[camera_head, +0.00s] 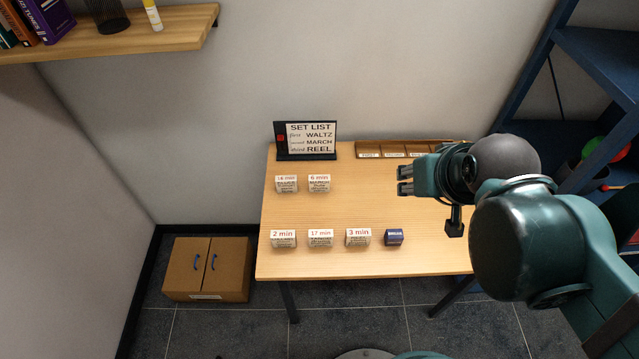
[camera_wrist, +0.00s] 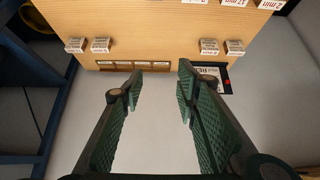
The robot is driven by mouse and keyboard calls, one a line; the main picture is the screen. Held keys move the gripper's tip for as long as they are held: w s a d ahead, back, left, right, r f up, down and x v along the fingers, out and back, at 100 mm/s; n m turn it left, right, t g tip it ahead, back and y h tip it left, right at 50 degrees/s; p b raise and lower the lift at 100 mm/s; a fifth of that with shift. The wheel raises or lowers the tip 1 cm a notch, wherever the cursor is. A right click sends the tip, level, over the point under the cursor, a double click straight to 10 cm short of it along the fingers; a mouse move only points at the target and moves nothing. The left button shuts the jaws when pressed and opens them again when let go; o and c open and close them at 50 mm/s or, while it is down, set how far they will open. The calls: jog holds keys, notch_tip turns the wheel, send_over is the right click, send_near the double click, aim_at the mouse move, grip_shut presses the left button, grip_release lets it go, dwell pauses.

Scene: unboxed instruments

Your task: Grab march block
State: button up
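Several small white blocks with printed labels stand on the wooden table; the small lettering is too fine to tell surely which is the march block. The back-row block marked 6 min (camera_head: 319,184) seems to read MARCH, beside the block marked 14 min (camera_head: 286,184). The front row holds blocks marked 2 min (camera_head: 283,239), 17 min (camera_head: 320,239) and 3 min (camera_head: 358,238). Two more white blocks (camera_wrist: 75,45) (camera_wrist: 101,45) show in the wrist view, hidden behind my arm in the head view. My gripper (camera_head: 404,180) is open and empty above the table, right of the back-row pair.
A set list sign (camera_head: 306,141) reading waltz, march, reel stands at the table's back. A wooden tray (camera_head: 428,146) with labelled slots lies right of it. A dark blue block (camera_head: 394,237) ends the front row. The table (camera_head: 350,210) is clear between the rows.

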jog(key=shift+o, duration=0.5)
jog(key=shift+w, duration=0.15)
jog(key=n+g+y+p, duration=0.15)
jog(key=n+g, duration=0.55)
jog(key=n, duration=1.1)
send_over(321, 177)
jog(key=d, duration=0.1)
notch_tip(321, 177, down, 21)
jog(key=shift+d+r, duration=0.1)
jog(key=shift+d, duration=0.05)
jog(key=shift+a+f, duration=0.25)
jog(key=shift+f, duration=0.25)
jog(key=shift+a+f, duration=0.15)
jog(key=shift+f, duration=1.15)
